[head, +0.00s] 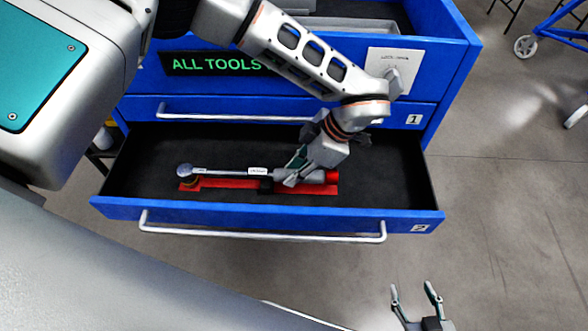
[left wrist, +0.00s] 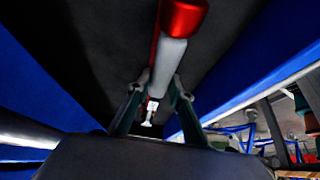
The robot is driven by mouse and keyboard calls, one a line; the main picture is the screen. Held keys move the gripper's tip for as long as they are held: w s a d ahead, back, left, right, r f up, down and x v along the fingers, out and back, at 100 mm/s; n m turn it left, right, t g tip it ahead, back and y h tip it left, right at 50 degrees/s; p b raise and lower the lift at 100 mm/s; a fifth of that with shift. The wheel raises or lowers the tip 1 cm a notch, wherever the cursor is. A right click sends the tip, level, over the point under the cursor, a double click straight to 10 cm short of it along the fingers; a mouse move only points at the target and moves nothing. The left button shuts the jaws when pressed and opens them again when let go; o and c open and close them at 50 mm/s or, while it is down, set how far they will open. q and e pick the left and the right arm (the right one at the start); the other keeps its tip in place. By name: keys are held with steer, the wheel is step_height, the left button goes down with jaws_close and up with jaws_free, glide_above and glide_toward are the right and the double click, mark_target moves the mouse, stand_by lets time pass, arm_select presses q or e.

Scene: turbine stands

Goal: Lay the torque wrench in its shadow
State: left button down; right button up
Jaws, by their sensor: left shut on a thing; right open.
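The torque wrench (head: 228,172) has a silver head at the left and a red end at the right. It lies over the red shadow (head: 220,184) in the open drawer marked 2 (head: 150,160), nearly lined up with it. My left gripper (head: 290,180) is shut on its handle, which also shows in the left wrist view (left wrist: 170,60) between the fingers. I cannot tell whether the wrench touches the drawer floor. My right gripper (head: 417,300) is open and empty in front of the drawer, at the lower right.
The blue cabinet (head: 455,60) has a closed drawer 1 (head: 250,108) above the open one, and a sign (head: 215,64) reading "ALL TOOLS". The open drawer's front handle (head: 260,236) juts forward. A blue wheeled frame (head: 560,30) stands at the upper right. The floor at the right is clear.

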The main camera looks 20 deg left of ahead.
arm_select(q)
steer(key=shift+s+f, duration=0.1)
steer(key=shift+f, duration=0.3)
steer(key=shift+s+f, duration=0.1)
steer(key=shift+f, duration=0.05)
steer(key=c, duration=2.1)
jaws_free()
steer(key=o, duration=0.4)
steer(key=shift+f, duration=0.1)
steer(key=shift+w, duration=0.2)
steer(key=shift+o, duration=0.6)
steer(key=shift+s+r, duration=0.1)
steer(key=shift+r, duration=0.1)
steer(key=shift+r, duration=0.1)
